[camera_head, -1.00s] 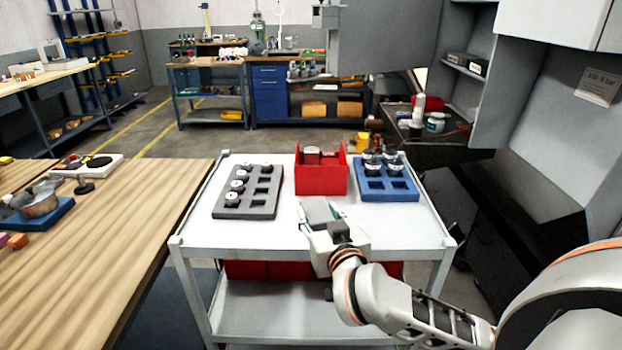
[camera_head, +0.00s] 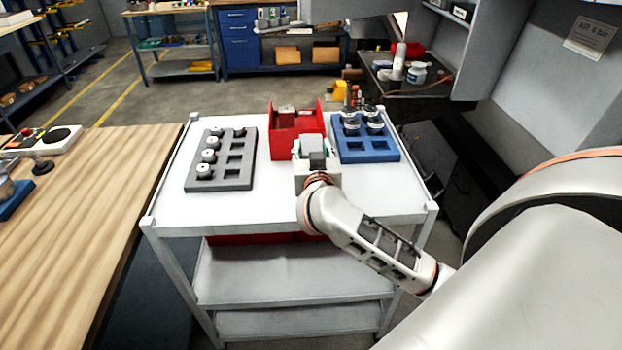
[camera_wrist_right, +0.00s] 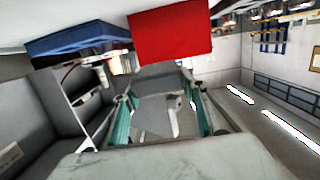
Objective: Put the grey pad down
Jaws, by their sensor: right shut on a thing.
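My right gripper (camera_head: 312,152) is over the white cart, directly in front of the red bin. It is shut on the grey pad (camera_head: 316,147), which is small in the head view and partly hidden by the gripper. In the right wrist view the grey pad (camera_wrist_right: 160,78) sits between the two teal fingers (camera_wrist_right: 162,118). The red bin (camera_wrist_right: 170,35) is just beyond it there. I cannot tell whether the pad touches the cart or the bin. My left gripper is not in view.
On the cart (camera_head: 290,208), a grey tray (camera_head: 240,182) with several round parts lies left of the red bin (camera_head: 283,150). A blue tray (camera_head: 375,155) with several metal parts lies right. The cart top is clear at the front. A wooden table (camera_head: 80,230) stands at left.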

